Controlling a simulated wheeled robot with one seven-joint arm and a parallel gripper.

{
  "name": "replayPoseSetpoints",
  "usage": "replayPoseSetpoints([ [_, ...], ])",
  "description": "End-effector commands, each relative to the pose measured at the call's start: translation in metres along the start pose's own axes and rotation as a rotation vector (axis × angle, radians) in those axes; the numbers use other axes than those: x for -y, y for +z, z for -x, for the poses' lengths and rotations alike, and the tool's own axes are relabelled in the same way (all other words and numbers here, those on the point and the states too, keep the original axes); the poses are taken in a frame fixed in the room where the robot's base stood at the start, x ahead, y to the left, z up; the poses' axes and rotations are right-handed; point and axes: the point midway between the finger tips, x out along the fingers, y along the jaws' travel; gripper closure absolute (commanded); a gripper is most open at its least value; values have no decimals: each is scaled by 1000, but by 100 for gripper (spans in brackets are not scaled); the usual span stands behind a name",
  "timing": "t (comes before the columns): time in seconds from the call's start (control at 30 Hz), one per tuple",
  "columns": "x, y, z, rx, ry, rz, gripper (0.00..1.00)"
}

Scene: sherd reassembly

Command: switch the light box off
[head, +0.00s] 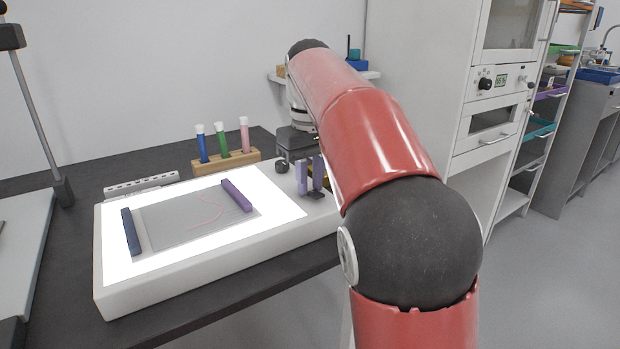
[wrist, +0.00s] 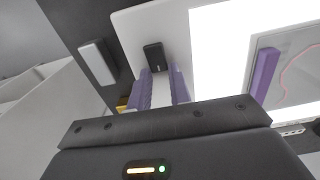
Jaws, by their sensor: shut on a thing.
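The light box (head: 108,285) is a white slab on the dark table, and its panel (head: 200,262) glows bright white. The panel's lit edge also shows in the wrist view (wrist: 215,45). A small black switch (head: 316,195) sits on its right border and shows just beyond my fingertips in the wrist view (wrist: 153,52). My gripper (head: 311,180) points down over that border, close to the switch. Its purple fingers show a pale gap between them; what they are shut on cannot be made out. I cannot tell whether they touch the switch.
On the panel lie a clear sheet with a pink line, a dark blue bar (head: 131,232) and a purple bar (head: 237,196). A wooden rack (head: 226,161) with capped tubes stands behind. A white cabinet (head: 410,70) stands to the right.

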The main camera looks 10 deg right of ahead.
Motion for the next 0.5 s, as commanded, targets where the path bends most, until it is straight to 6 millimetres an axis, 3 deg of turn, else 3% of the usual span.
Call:
replayPoseSetpoints([
  [0.17,0,2,-2,-30,-1,0,100],
  [0.5,-1,11,-1,-338,0,-2,100],
])
